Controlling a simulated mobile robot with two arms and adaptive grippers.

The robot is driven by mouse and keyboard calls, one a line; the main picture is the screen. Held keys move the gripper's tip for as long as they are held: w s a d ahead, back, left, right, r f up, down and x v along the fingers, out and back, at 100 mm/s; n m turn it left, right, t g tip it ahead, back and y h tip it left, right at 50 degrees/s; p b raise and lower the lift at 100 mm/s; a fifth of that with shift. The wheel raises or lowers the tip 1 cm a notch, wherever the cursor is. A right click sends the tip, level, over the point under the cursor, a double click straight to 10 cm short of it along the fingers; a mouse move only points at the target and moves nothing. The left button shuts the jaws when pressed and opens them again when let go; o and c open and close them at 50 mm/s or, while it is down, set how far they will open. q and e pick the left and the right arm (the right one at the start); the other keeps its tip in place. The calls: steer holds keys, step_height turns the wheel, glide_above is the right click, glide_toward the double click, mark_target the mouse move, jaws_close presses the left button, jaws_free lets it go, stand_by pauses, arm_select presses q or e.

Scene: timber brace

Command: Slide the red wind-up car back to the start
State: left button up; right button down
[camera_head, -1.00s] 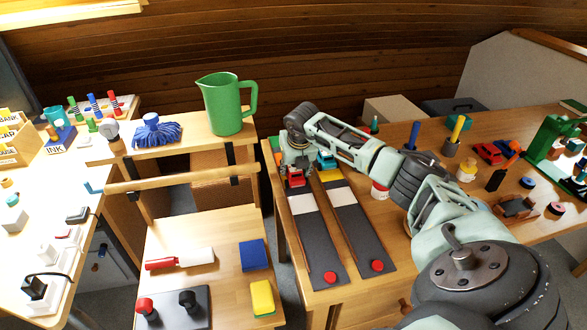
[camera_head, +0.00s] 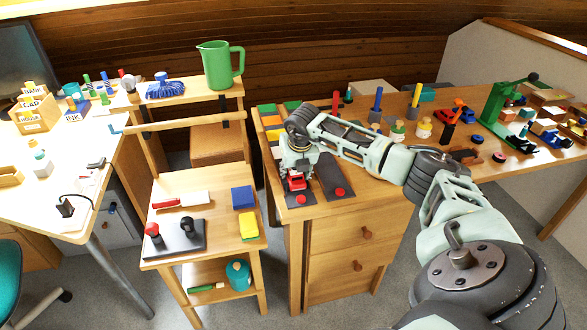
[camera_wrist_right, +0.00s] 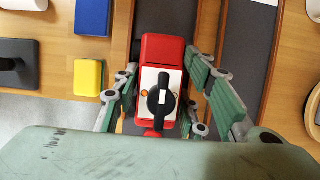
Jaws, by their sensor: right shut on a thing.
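The red wind-up car (camera_head: 296,183) is at the near end of the left dark track lane, close to that lane's red button (camera_head: 300,199). My right gripper (camera_head: 297,172) reaches down over it from the right. In the right wrist view the car (camera_wrist_right: 161,50) has a white top plate with a black winding key (camera_wrist_right: 160,95). My right gripper's fingers (camera_wrist_right: 165,75) stand on both sides of the car, shut on it. The button (camera_wrist_right: 152,133) shows partly behind the car. My left gripper is out of view.
The right lane (camera_head: 333,175) with its red button (camera_head: 339,191) lies beside the car. A step-like wooden stand holds a blue block (camera_head: 243,197), a yellow block (camera_head: 249,225) and a red-handled tool (camera_head: 181,201) to the left. Several tools stand farther back on the bench.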

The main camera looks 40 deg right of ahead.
steer(key=shift+s+a, duration=0.15)
steer(key=shift+s, duration=0.05)
steer(key=shift+f, duration=0.1)
steer(key=c, duration=1.6)
jaws_free()
steer(key=o, duration=0.4)
steer(key=shift+s, duration=0.2)
steer(key=shift+o, duration=0.6)
